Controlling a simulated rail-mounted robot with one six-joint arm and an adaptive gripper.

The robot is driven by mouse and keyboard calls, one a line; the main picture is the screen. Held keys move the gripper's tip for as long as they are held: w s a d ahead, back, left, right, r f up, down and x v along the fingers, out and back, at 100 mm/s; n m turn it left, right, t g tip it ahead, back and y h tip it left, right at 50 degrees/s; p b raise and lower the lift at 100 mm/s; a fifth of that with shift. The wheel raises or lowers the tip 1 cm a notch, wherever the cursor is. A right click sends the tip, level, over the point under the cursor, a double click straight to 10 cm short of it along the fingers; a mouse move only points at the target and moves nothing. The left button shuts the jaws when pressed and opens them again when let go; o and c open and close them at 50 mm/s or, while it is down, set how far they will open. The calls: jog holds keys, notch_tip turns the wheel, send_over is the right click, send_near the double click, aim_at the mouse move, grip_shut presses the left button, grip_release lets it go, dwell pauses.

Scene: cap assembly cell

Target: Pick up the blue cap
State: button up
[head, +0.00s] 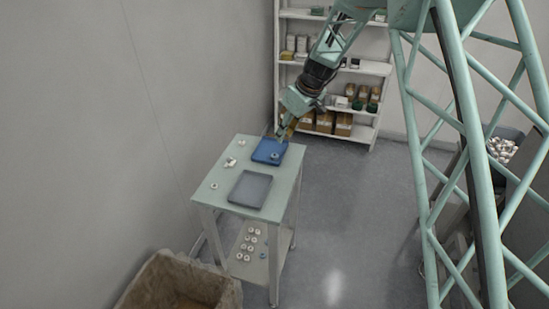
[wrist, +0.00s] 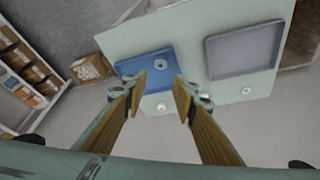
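A small round cap sits in the blue tray (head: 262,157) at the far end of the table; the cap (head: 275,155) looks pale grey-blue, and its colour is hard to tell. In the wrist view the cap (wrist: 163,65) shows as a pale ring with a dark centre, beyond and between my fingertips. My gripper (wrist: 161,80) is open and empty, its two wooden-coloured fingers apart. In the head view my gripper (head: 282,137) is above the far right edge of the blue tray. A tiny blue piece (head: 262,256) lies on the table's lower shelf.
A grey tray (head: 238,198) lies at the near half of the table (head: 211,198). Several small white parts lie on the tabletop's left side and lower shelf. A stocked shelf rack (head: 358,132) stands behind. A brown bin (head: 135,294) is at the table's near left.

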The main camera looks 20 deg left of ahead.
send_over(274, 154)
jog(key=d, duration=0.3)
jog(key=shift+s+a+f, duration=0.1)
jog(key=shift+s+f, duration=0.05)
jog(key=shift+f, duration=1.15)
jog(key=shift+s+a+f, duration=0.1)
jog(key=shift+s+f, duration=0.05)
jog(key=shift+f, duration=1.2)
jog(key=shift+s+a+f, duration=0.1)
jog(key=shift+s+f, duration=0.05)
jog(key=shift+f, duration=1.15)
jog(key=shift+x, duration=2.6)
jog(key=shift+s+d, duration=0.1)
jog(key=shift+c, duration=0.4)
jog(key=c, duration=0.3)
notch_tip(274, 154, up, 18)
jog(key=shift+p, duration=0.3)
